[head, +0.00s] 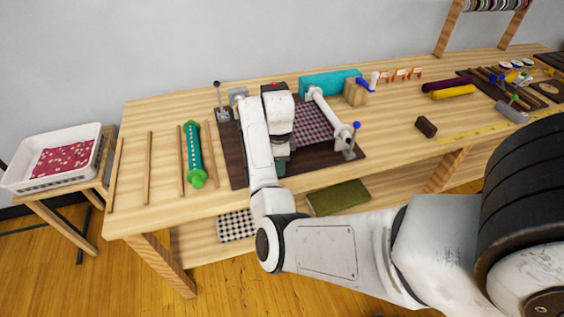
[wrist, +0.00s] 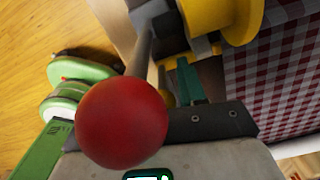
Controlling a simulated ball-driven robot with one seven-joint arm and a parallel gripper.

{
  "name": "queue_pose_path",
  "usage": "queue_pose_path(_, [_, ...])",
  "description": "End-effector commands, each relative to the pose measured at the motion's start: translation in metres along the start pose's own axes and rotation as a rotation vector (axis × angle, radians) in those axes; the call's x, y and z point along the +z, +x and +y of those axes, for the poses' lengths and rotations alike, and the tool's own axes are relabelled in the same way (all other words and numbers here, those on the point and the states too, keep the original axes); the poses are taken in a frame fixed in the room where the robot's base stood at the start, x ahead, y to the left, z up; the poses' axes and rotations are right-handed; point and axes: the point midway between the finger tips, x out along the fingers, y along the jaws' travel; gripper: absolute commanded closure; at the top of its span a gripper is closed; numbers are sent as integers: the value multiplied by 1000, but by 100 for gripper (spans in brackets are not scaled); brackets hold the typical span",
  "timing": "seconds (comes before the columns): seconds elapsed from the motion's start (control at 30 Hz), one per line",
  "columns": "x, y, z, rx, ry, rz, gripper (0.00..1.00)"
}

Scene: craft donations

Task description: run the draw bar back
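My gripper (head: 281,160) hangs low over the dark board (head: 235,172) of a hand-worked device, left of its checked cloth (head: 312,124). A red ball knob (wrist: 122,122) on a grey rod fills the near part of the wrist view; a bit of red (head: 275,86) shows behind my wrist in the head view. I cannot tell which part is the draw bar. The red-white checked cloth also shows at the right of the wrist view (wrist: 275,80). The knob and my wrist hide the fingertips, so whether they hold anything is unclear.
A white roller (head: 328,112) and a blue-knobbed lever (head: 353,138) stand right of the cloth; a black-knobbed lever (head: 218,95) stands at the left. A green rod-like piece (head: 193,152) and wooden sticks lie left. A teal block (head: 325,83) lies behind. The bench's far left is clearer.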

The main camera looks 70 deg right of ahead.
Motion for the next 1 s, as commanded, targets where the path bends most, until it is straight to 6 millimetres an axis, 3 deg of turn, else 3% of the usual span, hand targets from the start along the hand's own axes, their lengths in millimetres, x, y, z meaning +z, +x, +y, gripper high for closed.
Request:
queue_pose_path(0.1, [-2,0,0,1,2,1,49])
queue_pose_path(0.47, [-2,-8,0,0,4,2,49])
queue_pose_path(1.0, [0,-100,0,0,3,0,49])
